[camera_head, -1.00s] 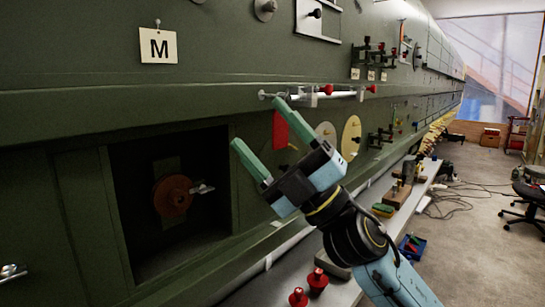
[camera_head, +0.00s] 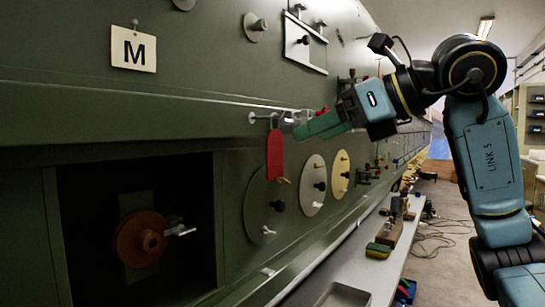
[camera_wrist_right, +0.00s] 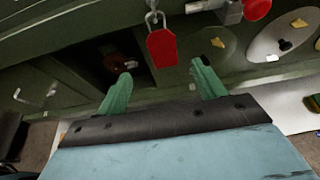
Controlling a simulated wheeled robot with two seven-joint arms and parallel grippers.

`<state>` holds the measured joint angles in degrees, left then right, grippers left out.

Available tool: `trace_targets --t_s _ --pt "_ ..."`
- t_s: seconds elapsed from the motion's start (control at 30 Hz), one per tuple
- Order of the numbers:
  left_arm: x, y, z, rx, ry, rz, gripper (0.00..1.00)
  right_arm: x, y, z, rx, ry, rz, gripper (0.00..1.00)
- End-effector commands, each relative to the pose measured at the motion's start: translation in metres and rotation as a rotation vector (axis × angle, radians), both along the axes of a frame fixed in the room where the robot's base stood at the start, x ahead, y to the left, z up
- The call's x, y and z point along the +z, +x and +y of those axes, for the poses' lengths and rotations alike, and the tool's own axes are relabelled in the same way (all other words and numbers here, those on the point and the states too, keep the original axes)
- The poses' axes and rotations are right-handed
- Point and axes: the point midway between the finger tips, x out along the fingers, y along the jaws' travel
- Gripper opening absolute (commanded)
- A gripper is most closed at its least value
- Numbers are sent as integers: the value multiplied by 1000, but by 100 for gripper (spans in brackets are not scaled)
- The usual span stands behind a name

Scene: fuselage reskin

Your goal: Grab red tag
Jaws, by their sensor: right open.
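The red tag (camera_head: 274,155) hangs from a metal hook on the green fuselage wall, above and right of a dark square opening. My right gripper (camera_head: 301,125) is just right of the tag's top, with green fingers pointing left toward the wall. My left gripper is not in view.
A dark recess with a red-brown round valve (camera_head: 141,238) lies lower left. Round plates (camera_head: 313,185) with knobs line the wall below the gripper. A white card marked M (camera_head: 133,49) hangs at upper left. A bench (camera_head: 372,268) with tools runs along the wall at right.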

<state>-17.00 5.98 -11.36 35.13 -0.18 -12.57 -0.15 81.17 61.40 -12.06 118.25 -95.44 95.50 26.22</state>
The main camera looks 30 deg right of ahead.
Motion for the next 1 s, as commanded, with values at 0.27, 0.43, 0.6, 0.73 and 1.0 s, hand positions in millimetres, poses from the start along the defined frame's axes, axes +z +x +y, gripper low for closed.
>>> trace_targets --t_s 0.27,0.43,0.6,0.73,1.0 --pt "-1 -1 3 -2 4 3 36 -21 46 20 7 1 5 69" --pt "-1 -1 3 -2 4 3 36 -26 57 24 6 1 1 69" --pt "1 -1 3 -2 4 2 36 -31 75 28 8 3 5 69" --pt "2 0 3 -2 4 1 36 -37 93 33 9 2 4 69" --pt "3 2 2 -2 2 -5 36 -43 106 38 8 1 1 69"
